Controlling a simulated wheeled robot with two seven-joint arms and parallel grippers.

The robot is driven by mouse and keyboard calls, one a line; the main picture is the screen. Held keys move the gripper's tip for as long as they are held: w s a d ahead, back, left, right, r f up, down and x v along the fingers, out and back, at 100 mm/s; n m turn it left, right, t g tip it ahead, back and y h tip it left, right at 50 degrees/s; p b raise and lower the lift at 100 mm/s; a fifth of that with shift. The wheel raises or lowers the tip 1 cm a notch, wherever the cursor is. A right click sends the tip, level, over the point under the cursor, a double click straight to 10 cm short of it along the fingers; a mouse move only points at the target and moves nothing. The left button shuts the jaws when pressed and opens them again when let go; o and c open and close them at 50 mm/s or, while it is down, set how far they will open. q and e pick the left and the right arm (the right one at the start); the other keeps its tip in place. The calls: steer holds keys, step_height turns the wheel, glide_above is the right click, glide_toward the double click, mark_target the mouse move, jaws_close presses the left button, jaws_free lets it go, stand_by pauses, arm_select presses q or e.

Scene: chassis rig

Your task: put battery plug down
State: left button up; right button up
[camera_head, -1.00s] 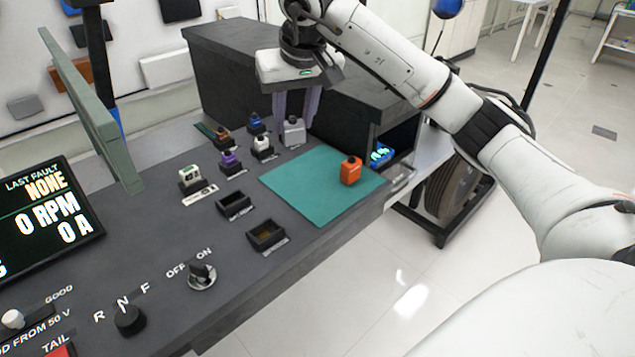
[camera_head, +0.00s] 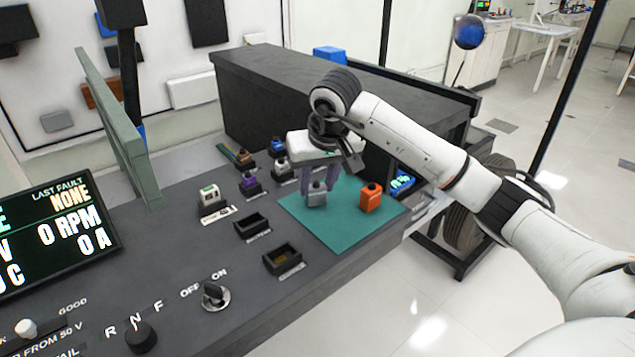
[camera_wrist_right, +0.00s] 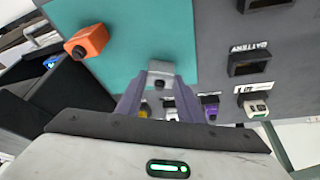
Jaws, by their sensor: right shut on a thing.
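The battery plug, a small grey block (camera_head: 317,196) with a dark top knob, is between the fingers of my right gripper (camera_head: 317,183). It shows over the left part of the teal mat (camera_head: 330,232); I cannot tell whether it touches the mat. In the right wrist view the grey plug (camera_wrist_right: 161,70) sits between the purple-grey fingertips (camera_wrist_right: 160,86) over the mat's edge area. The right gripper is shut on it. My left gripper is not in view.
An orange plug (camera_head: 371,197) stands on the mat, right of the held plug. Several coloured plugs stand left of the mat, with empty black sockets (camera_head: 252,227) (camera_head: 283,259) near it. A dark box (camera_head: 300,95) rises behind. The mat's front is clear.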

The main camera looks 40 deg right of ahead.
steer(key=shift+f, duration=0.15)
steer(key=o, duration=1.1)
steer(key=shift+c, duration=0.2)
steer(key=shift+s+r, duration=0.1)
steer(key=shift+r, duration=0.55)
steer(key=v, duration=1.1)
steer(key=shift+p, duration=0.45)
